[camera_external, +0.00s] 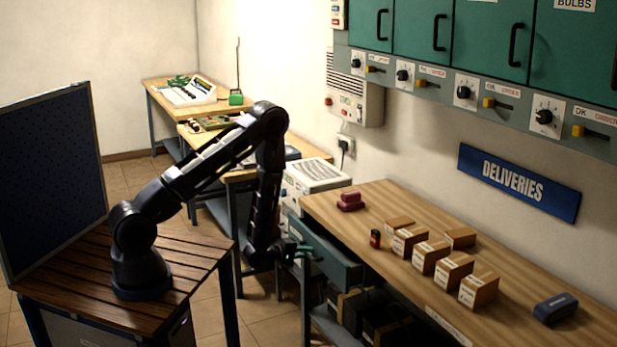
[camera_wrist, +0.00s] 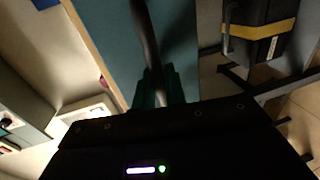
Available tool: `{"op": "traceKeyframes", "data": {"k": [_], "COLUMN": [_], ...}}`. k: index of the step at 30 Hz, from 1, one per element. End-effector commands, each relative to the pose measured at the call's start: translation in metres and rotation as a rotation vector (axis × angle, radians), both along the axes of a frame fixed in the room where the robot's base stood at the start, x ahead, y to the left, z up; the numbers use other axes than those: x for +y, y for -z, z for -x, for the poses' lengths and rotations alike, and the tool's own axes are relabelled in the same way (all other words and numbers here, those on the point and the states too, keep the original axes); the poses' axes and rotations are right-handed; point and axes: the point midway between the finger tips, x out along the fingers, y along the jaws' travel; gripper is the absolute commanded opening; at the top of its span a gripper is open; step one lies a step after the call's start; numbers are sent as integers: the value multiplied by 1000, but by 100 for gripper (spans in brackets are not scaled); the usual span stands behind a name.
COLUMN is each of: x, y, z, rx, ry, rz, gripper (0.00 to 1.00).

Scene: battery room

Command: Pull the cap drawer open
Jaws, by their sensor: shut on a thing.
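The drawer (camera_external: 335,262) has a teal front and sits under the left end of the wooden bench. It appears to stand out a little from the bench edge, with a dark gap above its front. Its teal front fills the middle of the wrist view (camera_wrist: 185,40). A dark bar handle (camera_wrist: 146,40) runs down across it. My gripper (camera_external: 298,250) is at the drawer front, its green fingers (camera_wrist: 160,88) shut on the handle. The drawer's contents cannot be made out.
The wooden bench (camera_external: 400,222) holds several cardboard boxes (camera_external: 430,255), a dark red block (camera_external: 350,201), a small red-and-black item (camera_external: 375,238) and a blue case (camera_external: 555,308). Black cases with yellow bands (camera_wrist: 262,32) stand below. Open floor lies between my base and the bench.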

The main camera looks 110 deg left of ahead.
Motion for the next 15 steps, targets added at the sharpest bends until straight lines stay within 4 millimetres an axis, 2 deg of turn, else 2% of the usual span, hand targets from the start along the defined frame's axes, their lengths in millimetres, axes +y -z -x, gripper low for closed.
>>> {"op": "traceKeyframes", "data": {"k": [3, 6, 15], "x": [-16, -22, -23], "y": [2, 1, 1], "z": [17, 22, 23], "rx": [4, 2, 2], "ry": [-2, -2, -2], "rz": [5, 3, 2], "gripper": [0, 0, 0]}}
